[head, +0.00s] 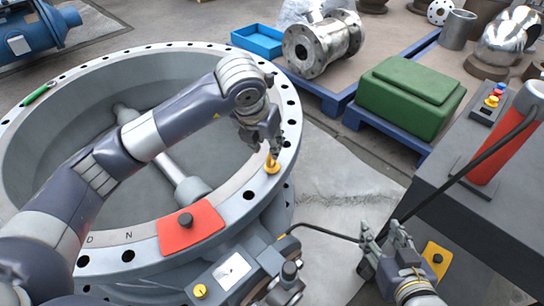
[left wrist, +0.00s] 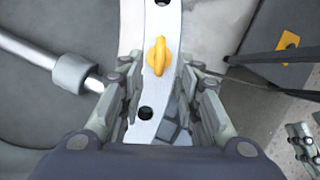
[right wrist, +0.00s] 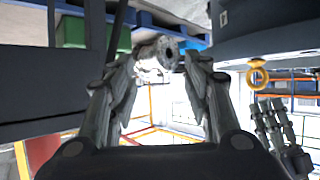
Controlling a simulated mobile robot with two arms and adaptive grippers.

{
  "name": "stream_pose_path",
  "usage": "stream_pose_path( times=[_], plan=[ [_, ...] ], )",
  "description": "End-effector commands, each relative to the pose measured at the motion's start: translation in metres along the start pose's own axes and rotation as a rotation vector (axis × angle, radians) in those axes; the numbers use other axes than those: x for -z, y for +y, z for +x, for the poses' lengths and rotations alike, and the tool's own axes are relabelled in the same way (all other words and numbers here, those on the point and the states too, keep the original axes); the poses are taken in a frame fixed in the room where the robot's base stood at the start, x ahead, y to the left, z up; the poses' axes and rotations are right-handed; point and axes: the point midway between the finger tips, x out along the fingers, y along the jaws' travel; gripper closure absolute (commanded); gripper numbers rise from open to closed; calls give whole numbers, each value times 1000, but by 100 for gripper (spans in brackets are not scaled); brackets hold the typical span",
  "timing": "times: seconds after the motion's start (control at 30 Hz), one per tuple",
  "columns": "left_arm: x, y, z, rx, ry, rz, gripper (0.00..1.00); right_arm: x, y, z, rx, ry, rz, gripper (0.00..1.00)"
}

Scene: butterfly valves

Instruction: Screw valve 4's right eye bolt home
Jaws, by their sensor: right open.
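The yellow eye bolt (head: 272,164) stands on the flange ring of the large grey valve (head: 235,200), at its right side. It also shows in the left wrist view (left wrist: 158,56) and, upside down, in the right wrist view (right wrist: 257,76). I cannot tell whether its collar is flush with the flange. My left gripper (head: 265,148) is open just above the eye bolt; in its wrist view (left wrist: 158,70) the bolt shows between and slightly beyond the fingertips, apart from both. My right gripper (head: 385,234) is open and empty, low beside the grey cabinet. No valve number is readable.
A red plate with a black knob (head: 191,229) lies on the flange front. A green marker-like item (head: 38,94) lies on the far-left rim. The dark grey cabinet (head: 460,190) and a black cable (head: 325,232) are near my right gripper. A green crate (head: 412,95) stands behind.

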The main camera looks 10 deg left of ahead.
Motion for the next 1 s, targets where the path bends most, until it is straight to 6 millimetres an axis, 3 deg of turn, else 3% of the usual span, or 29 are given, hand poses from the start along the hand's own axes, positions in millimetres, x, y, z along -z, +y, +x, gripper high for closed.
stream_pose_path(
  times=[0.2, 0.5, 0.97, 1.0],
  plan=[
    [2, 0, 37, 0, 3, -1, 69, 38, -5, 4, 11, 190, 0, 54],
    [1, 0, 70, 0, 1, 0, 69, 79, -11, -3, 23, 396, 2, 54],
    [0, 0, 78, -1, 0, 1, 69, 92, -12, -8, 27, 457, 3, 54],
    [0, 0, 78, -1, 0, 1, 74, 92, -12, -8, 27, 457, 3, 54]
  ],
)
